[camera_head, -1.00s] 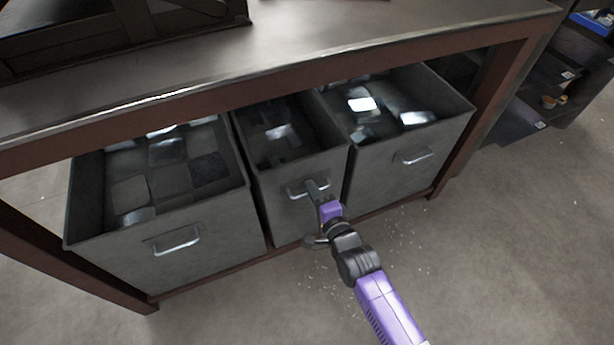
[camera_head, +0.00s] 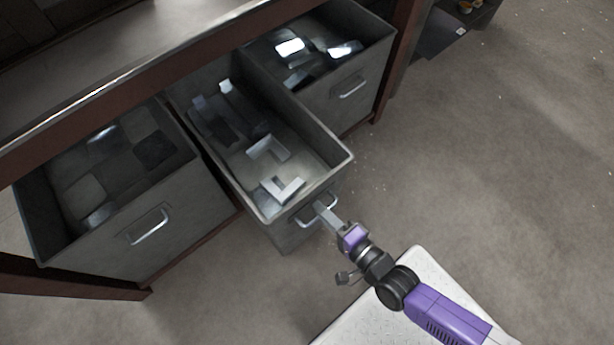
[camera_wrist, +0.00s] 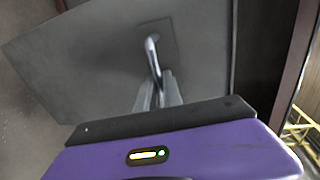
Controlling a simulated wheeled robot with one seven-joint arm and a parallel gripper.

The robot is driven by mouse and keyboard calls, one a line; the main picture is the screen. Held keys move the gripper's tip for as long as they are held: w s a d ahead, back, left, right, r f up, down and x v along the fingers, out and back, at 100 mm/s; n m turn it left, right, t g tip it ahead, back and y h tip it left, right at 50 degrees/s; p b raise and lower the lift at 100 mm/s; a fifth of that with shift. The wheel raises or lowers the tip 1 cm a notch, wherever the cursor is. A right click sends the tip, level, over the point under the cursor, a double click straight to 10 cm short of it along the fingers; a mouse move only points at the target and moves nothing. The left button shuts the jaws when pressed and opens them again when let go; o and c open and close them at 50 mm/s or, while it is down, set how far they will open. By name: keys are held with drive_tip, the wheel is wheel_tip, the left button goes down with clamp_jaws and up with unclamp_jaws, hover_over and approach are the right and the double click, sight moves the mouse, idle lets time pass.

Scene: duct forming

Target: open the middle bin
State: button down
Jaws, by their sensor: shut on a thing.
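The middle bin (camera_head: 328,182) is a grey open-topped box that sticks out well past the bins on both sides. Several light metal pieces, some L-shaped, lie inside it. My gripper (camera_head: 320,208) is shut on the silver handle (camera_head: 332,203) on the bin's front. In the wrist view, the gripper's fingers (camera_wrist: 158,88) close around the handle (camera_wrist: 152,52) in front of the grey bin front (camera_wrist: 85,65).
The left bin (camera_head: 190,225) and right bin (camera_head: 370,75) sit under the workbench (camera_head: 120,60). The bench's brown frame runs above and beside them. The concrete floor (camera_head: 500,170) to the right is clear. A dark shelf stands at the top right.

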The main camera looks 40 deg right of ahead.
drive_tip(key=shift+f+v, duration=0.15)
drive_tip(key=shift+v, duration=0.7)
drive_tip(key=shift+f+v, duration=0.2)
drive_tip(key=shift+v, duration=0.6)
drive_tip(key=c, duration=1.5)
unclamp_jaws()
drive_tip(key=p+v, duration=0.1)
drive_tip(key=v, duration=0.6)
drive_tip(key=shift+s, duration=0.4)
